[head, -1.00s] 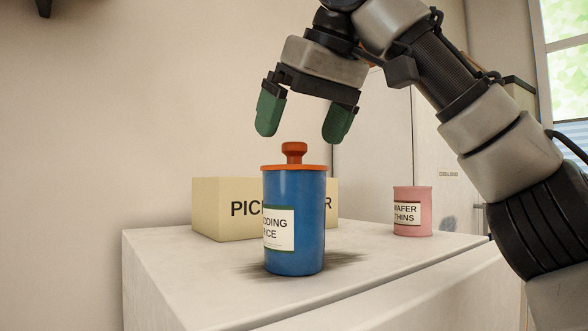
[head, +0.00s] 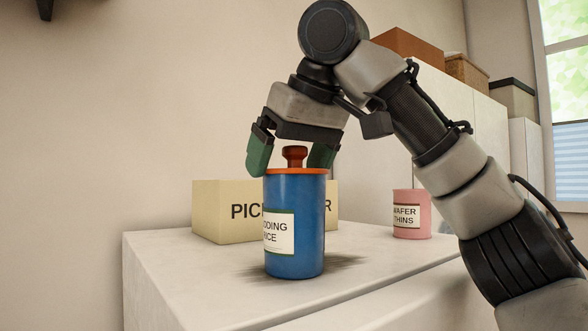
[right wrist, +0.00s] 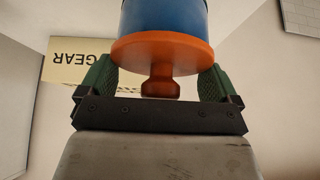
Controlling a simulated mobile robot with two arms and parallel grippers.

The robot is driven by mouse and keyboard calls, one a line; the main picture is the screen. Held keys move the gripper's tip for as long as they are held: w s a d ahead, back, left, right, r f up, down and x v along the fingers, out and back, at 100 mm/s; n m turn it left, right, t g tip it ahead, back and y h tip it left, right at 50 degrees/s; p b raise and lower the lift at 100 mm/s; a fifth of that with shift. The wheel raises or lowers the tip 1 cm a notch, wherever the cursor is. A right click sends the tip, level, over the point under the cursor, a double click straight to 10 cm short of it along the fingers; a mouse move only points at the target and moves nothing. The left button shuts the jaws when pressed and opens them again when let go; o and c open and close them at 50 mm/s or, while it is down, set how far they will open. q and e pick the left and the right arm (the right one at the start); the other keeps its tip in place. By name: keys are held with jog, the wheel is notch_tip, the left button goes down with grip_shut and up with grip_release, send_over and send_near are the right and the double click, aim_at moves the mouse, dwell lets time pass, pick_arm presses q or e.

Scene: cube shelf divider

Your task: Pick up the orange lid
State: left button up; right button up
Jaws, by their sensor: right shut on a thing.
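The orange lid (head: 295,171), a flat disc with a round knob, sits on top of the upright blue canister (head: 308,236) labelled "...DDING RICE". My right gripper (head: 289,164) has come down over it from above, with one green finger on each side. It is shut on the lid, with the fingers at opposite edges of the rim and the knob between them. The right wrist view shows the lid (right wrist: 150,52) between the fingers, level with the canister's end. My left gripper is not in view.
A cream box (head: 217,212) with partly hidden lettering stands behind the canister. A pink "WAFER THINS" tin (head: 412,222) stands to the right. All rest on a pale cabinet top (head: 190,264), whose left part is clear. Boxes (head: 408,44) sit on a taller unit behind.

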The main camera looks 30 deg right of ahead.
jog(key=shift+w, duration=0.1)
jog(key=shift+r, duration=0.75)
jog(key=v, duration=0.3)
jog(key=shift+w+d+r, duration=0.1)
jog(key=shift+d+r, duration=0.05)
jog(key=shift+r, duration=0.4)
jog(key=s+d+r, duration=0.4)
jog(key=s+r, duration=0.1)
jog(key=s, duration=0.4)
jog(key=shift+s+r, duration=0.3)
jog(key=shift+r, duration=0.1)
